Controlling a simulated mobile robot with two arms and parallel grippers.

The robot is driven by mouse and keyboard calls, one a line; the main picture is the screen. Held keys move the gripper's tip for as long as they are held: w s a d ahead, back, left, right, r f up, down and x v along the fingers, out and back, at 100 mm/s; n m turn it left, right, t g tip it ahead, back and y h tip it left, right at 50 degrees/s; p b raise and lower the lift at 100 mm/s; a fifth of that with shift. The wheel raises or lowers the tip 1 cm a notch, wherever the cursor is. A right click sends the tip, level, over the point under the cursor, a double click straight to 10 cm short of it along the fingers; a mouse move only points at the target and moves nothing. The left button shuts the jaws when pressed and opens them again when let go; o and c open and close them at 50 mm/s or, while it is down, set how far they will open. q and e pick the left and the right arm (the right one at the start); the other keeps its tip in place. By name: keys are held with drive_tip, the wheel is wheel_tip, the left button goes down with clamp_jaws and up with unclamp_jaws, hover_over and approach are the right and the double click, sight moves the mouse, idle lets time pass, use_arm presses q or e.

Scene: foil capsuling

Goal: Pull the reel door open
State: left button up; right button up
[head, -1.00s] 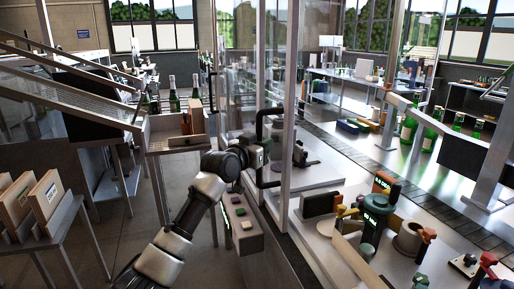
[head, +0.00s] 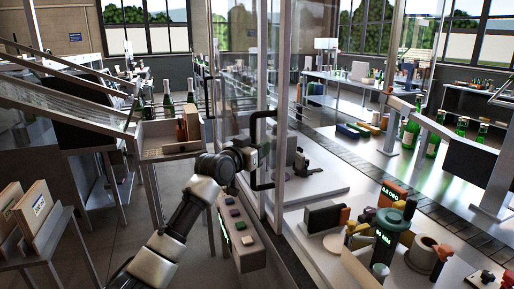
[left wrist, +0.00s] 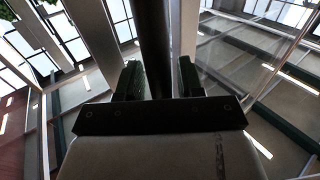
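The reel door (head: 235,95) is a tall clear panel in a metal frame, with a black bow-shaped handle (head: 254,132) on its front. In the head view my left gripper (head: 257,156) is at this handle, its arm reaching up from the bottom. A thin gap seems to show at the right finger. My right gripper is out of view.
Machine parts (head: 388,235) stand on the deck at right. Open floor lies left of the control box.

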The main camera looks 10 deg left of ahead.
use_arm(q)
drive_tip(key=shift+o, duration=0.3)
drive_tip(key=b+v, duration=0.2)
drive_tip(key=v, duration=0.9)
drive_tip(key=shift+b, duration=0.4)
drive_tip(key=shift+d, duration=0.1)
